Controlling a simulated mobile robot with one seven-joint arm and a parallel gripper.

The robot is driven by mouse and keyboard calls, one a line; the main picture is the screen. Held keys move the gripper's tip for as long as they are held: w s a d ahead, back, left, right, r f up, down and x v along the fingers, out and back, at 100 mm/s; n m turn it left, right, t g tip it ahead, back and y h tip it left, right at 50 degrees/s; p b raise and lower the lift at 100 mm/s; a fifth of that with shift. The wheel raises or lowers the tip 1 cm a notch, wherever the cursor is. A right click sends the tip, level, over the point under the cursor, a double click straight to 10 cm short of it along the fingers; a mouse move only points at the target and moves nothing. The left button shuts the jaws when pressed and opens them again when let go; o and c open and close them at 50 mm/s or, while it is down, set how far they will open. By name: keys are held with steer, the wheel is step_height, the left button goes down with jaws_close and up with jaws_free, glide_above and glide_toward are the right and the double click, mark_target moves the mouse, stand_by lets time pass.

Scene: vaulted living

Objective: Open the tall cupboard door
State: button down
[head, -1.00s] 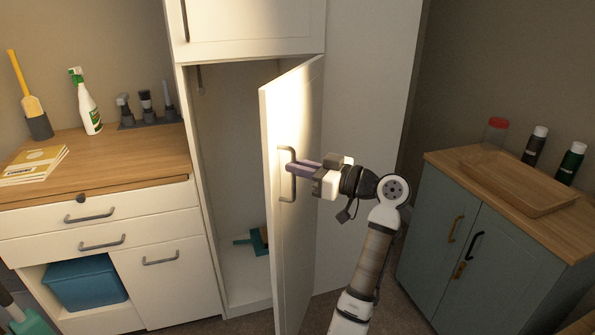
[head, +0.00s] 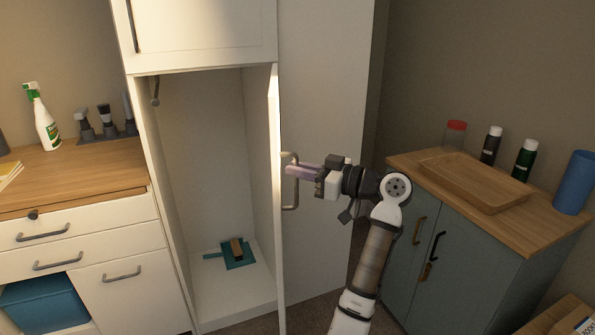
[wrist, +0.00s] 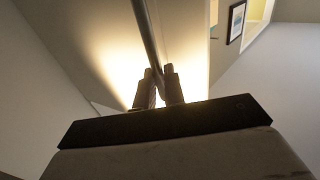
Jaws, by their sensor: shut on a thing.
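The tall cupboard (head: 200,160) is white, and its lower door (head: 278,210) stands wide open, seen nearly edge-on in the head view. The door's grey bar handle (head: 290,200) is on the face turned to the right. My gripper (head: 292,170) is at this handle, to the right of the door, with its fingers shut on the bar. In the wrist view the handle bar (wrist: 146,35) runs between the two fingers (wrist: 158,88). The fingers hide a short length of the handle.
Inside the cupboard lies a teal dustpan with a brush (head: 238,252). A drawer unit (head: 75,250) with a spray bottle (head: 42,120) on top stands left. A blue-grey cabinet (head: 450,260) with a wooden tray (head: 473,182) and bottles stands close to the right of my arm.

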steer(key=shift+w+a+f, duration=0.1)
steer(key=shift+w, duration=0.25)
steer(key=c, duration=1.9)
jaws_free()
steer(key=o, duration=0.4)
steer(key=shift+w+f, duration=0.25)
steer(key=shift+f, duration=0.05)
steer(key=shift+s+r, duration=0.1)
steer(key=shift+s, duration=0.05)
steer(key=b+v, duration=0.2)
steer(key=v, duration=1.1)
steer(key=shift+s+d, duration=0.3)
steer(key=shift+d, duration=0.1)
